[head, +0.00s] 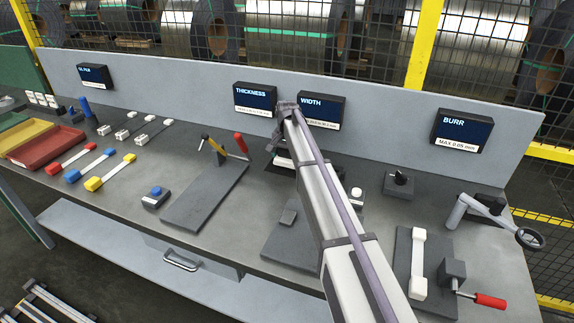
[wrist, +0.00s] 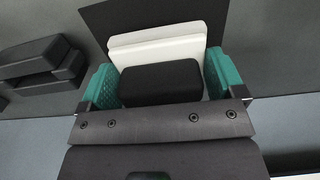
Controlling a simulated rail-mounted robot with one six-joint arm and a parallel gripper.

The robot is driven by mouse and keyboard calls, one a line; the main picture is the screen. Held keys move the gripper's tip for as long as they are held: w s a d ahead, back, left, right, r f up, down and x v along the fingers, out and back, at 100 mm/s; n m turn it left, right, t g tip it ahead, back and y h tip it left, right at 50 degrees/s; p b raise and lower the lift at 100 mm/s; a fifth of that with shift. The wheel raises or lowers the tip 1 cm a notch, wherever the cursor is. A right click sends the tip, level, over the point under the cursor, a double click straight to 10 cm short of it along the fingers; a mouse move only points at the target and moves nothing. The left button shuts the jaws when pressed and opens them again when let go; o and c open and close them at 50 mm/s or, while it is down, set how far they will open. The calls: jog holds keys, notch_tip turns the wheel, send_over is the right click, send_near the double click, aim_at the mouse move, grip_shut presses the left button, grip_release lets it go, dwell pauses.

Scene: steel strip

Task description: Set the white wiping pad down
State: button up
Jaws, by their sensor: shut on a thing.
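The white wiping pad (wrist: 155,50) with its black block-shaped grip shows in the wrist view. My gripper (wrist: 162,82) has its two teal fingers closed on either side of the black grip. The pad's white part sticks out beyond the grip, over a dark flat square (wrist: 150,14) on the grey bench. I cannot tell whether the pad touches that square. In the head view my arm reaches to the back of the bench below the WIDTH display (head: 321,107). A small white edge (head: 282,161) shows beside the arm there; the fingers are mostly hidden.
A dark device (wrist: 40,62) lies left of the pad in the wrist view. A dark plate with yellow and red handles (head: 205,195) lies left of my arm. A red-handled clamp (head: 453,275) and white bar (head: 417,265) stand right. The back panel (head: 390,120) rises close behind.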

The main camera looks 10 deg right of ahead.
jog(key=shift+f, duration=0.65)
jog(key=o, duration=0.7)
notch_tip(320, 180, up, 13)
jog(key=p, duration=1.2)
jog(key=shift+f+p, duration=0.2)
jog(key=shift+p, duration=0.15)
jog(key=shift+s+f, duration=0.1)
jog(key=shift+s, duration=0.05)
jog(key=s+n, duration=0.2)
jog(key=s, duration=1.1)
jog(key=s+n, duration=0.2)
jog(key=s, duration=1.1)
jog(key=s+n, duration=0.2)
jog(key=s, duration=1.1)
jog(key=shift+s+a, duration=0.15)
jog(key=shift+s, duration=0.1)
